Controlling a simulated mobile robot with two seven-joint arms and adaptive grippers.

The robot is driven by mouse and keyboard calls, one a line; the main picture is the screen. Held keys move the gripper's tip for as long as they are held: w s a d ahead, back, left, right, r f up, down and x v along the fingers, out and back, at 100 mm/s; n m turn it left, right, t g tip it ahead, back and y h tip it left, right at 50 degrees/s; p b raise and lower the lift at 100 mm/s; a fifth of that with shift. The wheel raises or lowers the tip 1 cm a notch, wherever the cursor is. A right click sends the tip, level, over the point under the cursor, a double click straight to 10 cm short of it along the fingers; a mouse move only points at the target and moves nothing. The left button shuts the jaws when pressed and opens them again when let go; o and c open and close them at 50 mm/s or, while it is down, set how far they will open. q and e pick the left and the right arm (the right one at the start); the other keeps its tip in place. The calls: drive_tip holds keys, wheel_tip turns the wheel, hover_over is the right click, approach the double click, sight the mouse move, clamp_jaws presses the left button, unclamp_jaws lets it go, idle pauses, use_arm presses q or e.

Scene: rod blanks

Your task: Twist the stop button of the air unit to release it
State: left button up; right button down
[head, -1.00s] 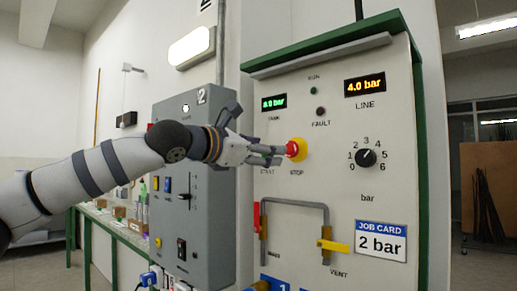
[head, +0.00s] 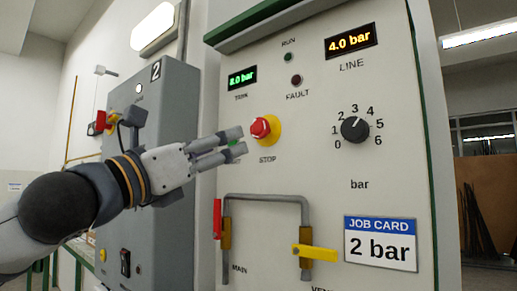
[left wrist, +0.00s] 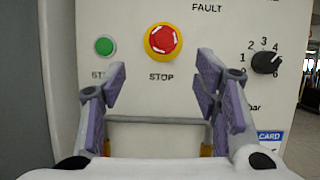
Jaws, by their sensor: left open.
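The stop button (head: 261,128) is a red mushroom knob on a yellow ring, on the white front panel of the air unit (head: 330,180). In the left wrist view the red stop button (left wrist: 162,39) shows pale arrow marks on its face and sits above and between the fingers. My left gripper (head: 236,144) is open and empty, its fingertips just left of and a little below the button in the head view. It also shows in the left wrist view (left wrist: 160,88), fingers apart, not touching the button. My right gripper is not in view.
A green start button (left wrist: 104,46) sits left of the stop button. A grey pipe (head: 265,197) with a red handle and a yellow vent handle (head: 315,252) runs below. A black dial (head: 354,129) is at right. A grey box (head: 165,230) stands left.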

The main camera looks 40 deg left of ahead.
sight(257, 128)
use_arm(q)
drive_tip(key=x, duration=0.6)
drive_tip(key=p+x, duration=0.1)
drive_tip(key=x, duration=0.3)
drive_tip(key=shift+d+r, duration=0.3)
drive_tip(key=shift+r, duration=0.15)
drive_tip(key=shift+w, duration=0.2)
drive_tip(key=c, duration=1.2)
drive_tip(key=shift+s+a+r+m+h+p, duration=0.1)
drive_tip(key=shift+s+r+m+h+p, duration=0.05)
drive_tip(key=shift+m+h+p, duration=0.3)
drive_tip(key=o, duration=1.2)
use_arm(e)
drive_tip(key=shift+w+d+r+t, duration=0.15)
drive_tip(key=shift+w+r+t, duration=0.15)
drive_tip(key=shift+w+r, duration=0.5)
